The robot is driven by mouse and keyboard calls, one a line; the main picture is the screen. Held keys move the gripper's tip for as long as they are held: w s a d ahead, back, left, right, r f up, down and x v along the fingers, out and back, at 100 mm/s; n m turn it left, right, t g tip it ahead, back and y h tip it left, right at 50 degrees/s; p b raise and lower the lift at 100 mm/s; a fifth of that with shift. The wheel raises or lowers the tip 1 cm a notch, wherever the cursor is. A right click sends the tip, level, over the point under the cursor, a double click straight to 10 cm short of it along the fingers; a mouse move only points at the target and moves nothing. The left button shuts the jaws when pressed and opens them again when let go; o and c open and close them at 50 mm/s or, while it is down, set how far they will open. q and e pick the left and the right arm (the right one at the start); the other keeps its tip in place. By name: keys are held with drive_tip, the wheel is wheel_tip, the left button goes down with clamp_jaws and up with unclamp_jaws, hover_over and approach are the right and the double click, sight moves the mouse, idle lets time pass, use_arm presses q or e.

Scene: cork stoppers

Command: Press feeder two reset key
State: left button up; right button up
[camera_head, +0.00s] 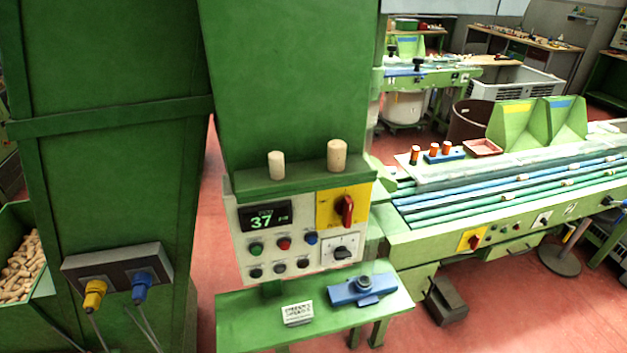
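A pale control panel (243,270) is on the front of a green machine, near the middle of the view. Its dark display (265,217) shows 37 in green. Below the display are a green button (254,246), a red button (284,243) and a blue button (311,238). A row of dark buttons (279,268) lies under them. A red rotary switch (347,210) sits on a yellow plate, with a black selector (342,253) below it. The labels are too small to read, so I cannot tell which is the feeder two reset key. Neither gripper is in view.
Two corks (337,156) stand on the ledge above the panel. A green shelf (245,325) below juts out, holding a blue device (362,290) and a small sign (297,313). A grey connector box (115,266) is at left. A green conveyor (420,245) stands right. Red floor shows between.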

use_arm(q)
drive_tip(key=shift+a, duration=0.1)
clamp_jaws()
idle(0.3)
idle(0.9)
